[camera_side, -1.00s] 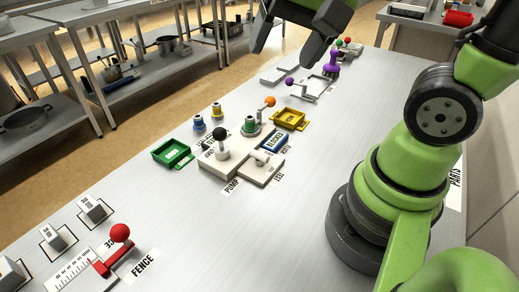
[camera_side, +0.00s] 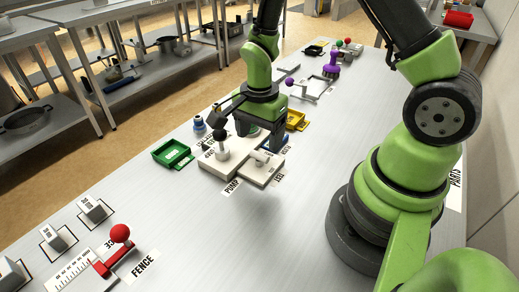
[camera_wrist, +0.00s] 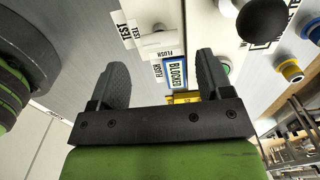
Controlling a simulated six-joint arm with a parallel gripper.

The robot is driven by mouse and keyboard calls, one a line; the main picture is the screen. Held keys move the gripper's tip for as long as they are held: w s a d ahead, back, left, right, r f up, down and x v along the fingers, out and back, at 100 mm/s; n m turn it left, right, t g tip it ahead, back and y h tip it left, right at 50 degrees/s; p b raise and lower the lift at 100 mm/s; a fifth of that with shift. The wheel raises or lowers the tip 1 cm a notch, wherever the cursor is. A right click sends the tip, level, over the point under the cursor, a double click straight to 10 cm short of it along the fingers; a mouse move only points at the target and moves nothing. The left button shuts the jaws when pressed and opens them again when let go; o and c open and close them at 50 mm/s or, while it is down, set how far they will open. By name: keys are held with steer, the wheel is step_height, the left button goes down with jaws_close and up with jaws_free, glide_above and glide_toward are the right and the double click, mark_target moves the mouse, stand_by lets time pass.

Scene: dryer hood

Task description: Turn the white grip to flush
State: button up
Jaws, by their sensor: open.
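The white grip (camera_wrist: 158,41) is a short bar on a pale plate (camera_wrist: 175,18). In the wrist view its left end lies near a TEST label, with the FLUSH label just below it. In the side view the white grip (camera_side: 262,156) sits on the pale plate right of the PUMP label. My gripper (camera_side: 262,132) points down above and slightly behind it. In the wrist view my gripper (camera_wrist: 163,68) is open and empty. Its two dark fingers are spread to either side, with the grip lying ahead of them; they do not appear to touch it.
A blue-framed BLOCKED sign (camera_wrist: 178,73) shows between the fingers. A black-knobbed lever (camera_side: 221,134) stands close left of my gripper. A green tray (camera_side: 172,154), a yellow tray (camera_side: 297,119) and a blue knob (camera_side: 199,123) are nearby.

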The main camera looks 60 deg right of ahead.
mark_target(259, 153)
steer(key=shift+f, duration=2.4)
steer(key=c, duration=0.9)
